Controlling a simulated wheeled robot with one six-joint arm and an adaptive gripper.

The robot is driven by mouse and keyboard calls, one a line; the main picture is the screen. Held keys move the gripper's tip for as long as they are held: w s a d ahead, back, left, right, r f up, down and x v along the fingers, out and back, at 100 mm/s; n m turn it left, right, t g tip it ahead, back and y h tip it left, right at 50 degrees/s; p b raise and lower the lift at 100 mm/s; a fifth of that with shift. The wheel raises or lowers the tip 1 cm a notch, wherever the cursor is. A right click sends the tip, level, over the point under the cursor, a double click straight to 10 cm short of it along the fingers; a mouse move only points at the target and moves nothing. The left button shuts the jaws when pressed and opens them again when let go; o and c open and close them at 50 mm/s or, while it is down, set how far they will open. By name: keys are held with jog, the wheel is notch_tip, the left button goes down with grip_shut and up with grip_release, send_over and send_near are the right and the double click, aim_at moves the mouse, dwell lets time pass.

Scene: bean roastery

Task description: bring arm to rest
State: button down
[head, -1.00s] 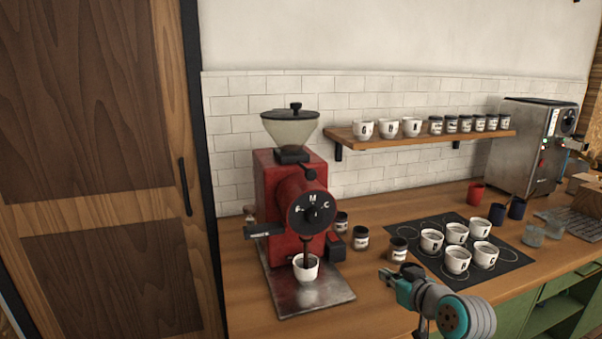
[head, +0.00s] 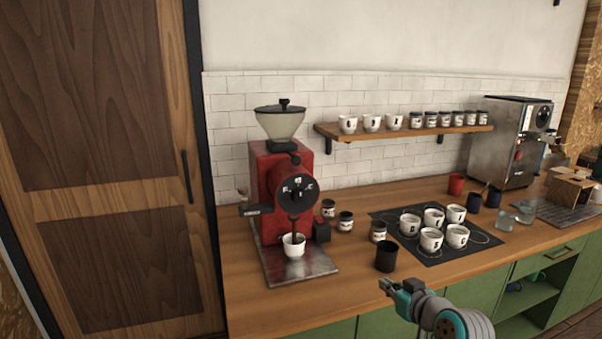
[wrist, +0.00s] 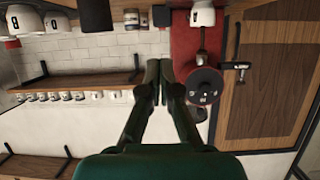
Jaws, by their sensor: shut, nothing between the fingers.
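My gripper (head: 385,286) is at the lower middle of the head view, in front of the counter's front edge. It is shut and empty, with its fingertips together, and touches nothing that I can see. In the wrist view my gripper (wrist: 159,68) points toward the wall and the red grinder (wrist: 200,60), and the scene appears upside down. A black cup (head: 386,257) stands on the counter just beyond the fingertips.
The red grinder (head: 268,190) stands at the left with a white cup (head: 293,245) under its spout. A dark mat (head: 484,239) holds several white cups. Small jars (head: 345,222) stand between them. A shelf (head: 460,129) and a steel machine (head: 507,140) are behind. Green cabinets (head: 470,292) are below.

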jog(key=s+a+f+m+h, duration=0.1)
jog(key=s+f+m+h, duration=0.2)
jog(key=s+f, duration=2)
jog(key=s+r+t+h, duration=0.1)
jog(key=s, duration=1.7)
jog(key=w+a+r+v, duration=0.1)
jog(key=r+v, duration=0.1)
jog(key=v, duration=1.5)
jog(key=shift+r+t, duration=0.3)
jog(key=shift+w+a, duration=0.1)
jog(key=shift+w, duration=0.05)
dwell(0.4)
